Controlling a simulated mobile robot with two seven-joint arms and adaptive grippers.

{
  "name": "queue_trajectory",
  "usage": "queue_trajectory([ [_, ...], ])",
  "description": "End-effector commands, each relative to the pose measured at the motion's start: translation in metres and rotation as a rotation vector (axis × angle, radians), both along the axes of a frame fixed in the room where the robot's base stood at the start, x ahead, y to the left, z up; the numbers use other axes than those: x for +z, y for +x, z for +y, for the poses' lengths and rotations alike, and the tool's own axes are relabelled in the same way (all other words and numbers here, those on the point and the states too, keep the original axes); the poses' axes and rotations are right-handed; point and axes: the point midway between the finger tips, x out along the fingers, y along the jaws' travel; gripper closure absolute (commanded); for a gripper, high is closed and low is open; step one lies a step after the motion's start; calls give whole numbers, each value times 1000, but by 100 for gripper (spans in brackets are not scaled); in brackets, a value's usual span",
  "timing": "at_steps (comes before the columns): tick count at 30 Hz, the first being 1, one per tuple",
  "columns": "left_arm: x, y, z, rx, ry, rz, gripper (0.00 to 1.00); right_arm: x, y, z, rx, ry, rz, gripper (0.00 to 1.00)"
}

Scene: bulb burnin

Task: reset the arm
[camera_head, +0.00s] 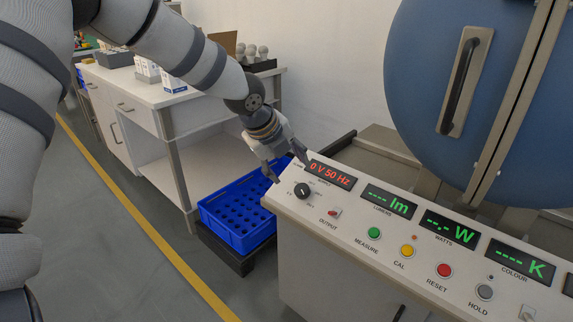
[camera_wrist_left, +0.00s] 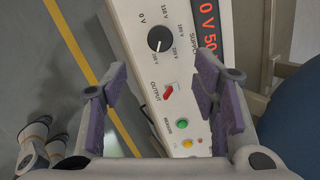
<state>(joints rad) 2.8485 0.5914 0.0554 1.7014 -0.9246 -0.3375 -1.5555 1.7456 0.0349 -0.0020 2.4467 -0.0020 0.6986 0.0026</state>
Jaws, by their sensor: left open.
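My left arm reaches in from the upper left in the head view. Its gripper (camera_head: 289,168) hangs above the left end of the control panel (camera_head: 345,222), near the supply dial (camera_head: 302,190). In the left wrist view the gripper (camera_wrist_left: 155,82) has its purple-padded fingers wide apart with nothing between them. The dial (camera_wrist_left: 160,39) and the red output switch (camera_wrist_left: 168,91) show beyond and between the fingers. The fingers appear apart from the dial. My right gripper is not in view.
A blue crate (camera_head: 239,238) with a grid of holes stands low, left of the panel. A white workbench (camera_head: 150,92) with boxes and bulbs is behind it. A large blue sphere (camera_head: 420,70) with a handle rises behind the panel. Yellow-lined floor at left is clear.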

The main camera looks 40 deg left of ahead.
Motion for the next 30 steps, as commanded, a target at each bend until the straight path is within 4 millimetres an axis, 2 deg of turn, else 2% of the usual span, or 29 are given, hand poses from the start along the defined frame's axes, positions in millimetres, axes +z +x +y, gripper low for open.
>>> queue_trajectory([
  [10, -2, 0, -1, 2, -3, 3, 46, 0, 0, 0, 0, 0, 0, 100],
  [12, -14, -7, -11, 25, -36, 26, 46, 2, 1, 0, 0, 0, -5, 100],
  [14, -39, -21, -31, 85, -106, 72, 46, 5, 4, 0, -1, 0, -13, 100],
  [17, -100, -71, -78, 291, -281, 207, 46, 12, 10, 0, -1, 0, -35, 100],
  [18, -124, -97, -96, 404, -348, 270, 46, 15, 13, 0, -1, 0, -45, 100],
  [20, -157, -142, -120, 593, -428, 362, 46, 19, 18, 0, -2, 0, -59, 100],
  [22, -189, -200, -140, 840, -487, 462, 46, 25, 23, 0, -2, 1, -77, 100],
  [23, -200, -227, -147, 953, -499, 498, 46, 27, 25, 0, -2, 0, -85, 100],
  [24, -213, -264, -153, 1109, -504, 538, 46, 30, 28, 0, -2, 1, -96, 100],
  [26, -225, -319, -158, 1336, -486, 574, 46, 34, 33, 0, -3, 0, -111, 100],
  [27, -229, -352, -158, 1474, -463, 582, 46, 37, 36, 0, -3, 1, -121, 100],
  [30, -229, -419, -152, 1746, -391, 557, 46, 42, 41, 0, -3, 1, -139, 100],
])
